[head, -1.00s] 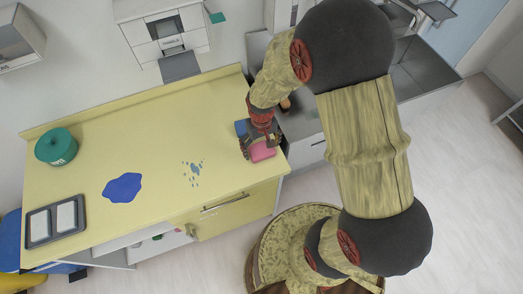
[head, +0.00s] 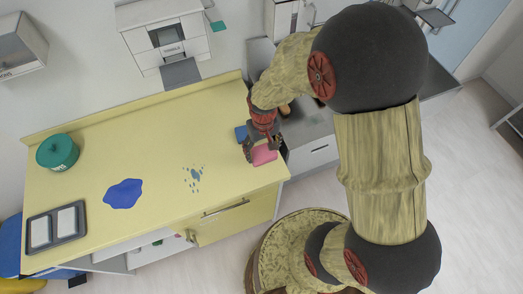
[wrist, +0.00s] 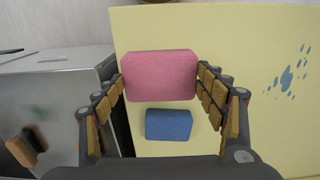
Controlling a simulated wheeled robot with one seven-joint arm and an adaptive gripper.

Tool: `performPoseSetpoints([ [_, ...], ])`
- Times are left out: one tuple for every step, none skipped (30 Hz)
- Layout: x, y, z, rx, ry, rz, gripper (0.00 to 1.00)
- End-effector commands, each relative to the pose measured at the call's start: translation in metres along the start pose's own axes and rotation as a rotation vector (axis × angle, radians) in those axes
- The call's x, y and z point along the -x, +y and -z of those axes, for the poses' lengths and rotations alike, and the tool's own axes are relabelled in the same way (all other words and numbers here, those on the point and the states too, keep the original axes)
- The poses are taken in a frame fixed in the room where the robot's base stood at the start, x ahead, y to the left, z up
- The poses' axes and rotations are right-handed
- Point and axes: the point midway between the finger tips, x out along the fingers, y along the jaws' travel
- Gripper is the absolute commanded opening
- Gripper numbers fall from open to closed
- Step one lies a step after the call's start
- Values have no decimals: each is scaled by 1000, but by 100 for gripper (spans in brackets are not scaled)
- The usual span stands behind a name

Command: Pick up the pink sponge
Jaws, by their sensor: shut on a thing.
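The pink sponge (wrist: 160,77) is a rounded block between the two fingers of my gripper (wrist: 160,85) in the wrist view. My gripper is shut on it, with a finger against each side. In the head view the pink sponge (head: 264,155) shows just below my gripper (head: 261,148) near the right end of the yellow counter (head: 140,130). I cannot tell whether it still touches the counter. A blue sponge (wrist: 168,125) lies on the counter nearer my palm, outside the grip. In the head view it shows partly behind my gripper (head: 241,133).
A blue puddle (head: 123,194) and blue drops (head: 193,178) mark the counter. A green pot (head: 57,152) and a dark tray with two white pads (head: 55,227) stand at the left. A grey sink unit with a brush (wrist: 31,137) adjoins the right end.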

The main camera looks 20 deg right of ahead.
Motion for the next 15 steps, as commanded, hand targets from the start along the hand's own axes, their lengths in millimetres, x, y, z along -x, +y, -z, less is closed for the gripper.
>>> performPoseSetpoints([
  [14,0,-8,0,4,0,60],
  [22,0,-14,0,5,0,60],
  [31,0,-21,0,7,0,60],
  [38,0,-27,0,6,0,60],
  [44,0,-33,0,6,0,60],
  [53,0,-40,0,7,0,60],
  [54,0,-49,0,3,0,60],
  [56,0,-56,0,4,0,60],
  [60,0,-65,0,3,0,60],
  [62,0,-72,0,2,0,60],
  [65,0,-77,0,3,0,60],
  [68,0,-85,0,2,0,60],
  [71,0,-90,0,4,0,60],
  [73,0,-95,0,3,0,60],
  [75,0,-100,0,4,0,60],
])
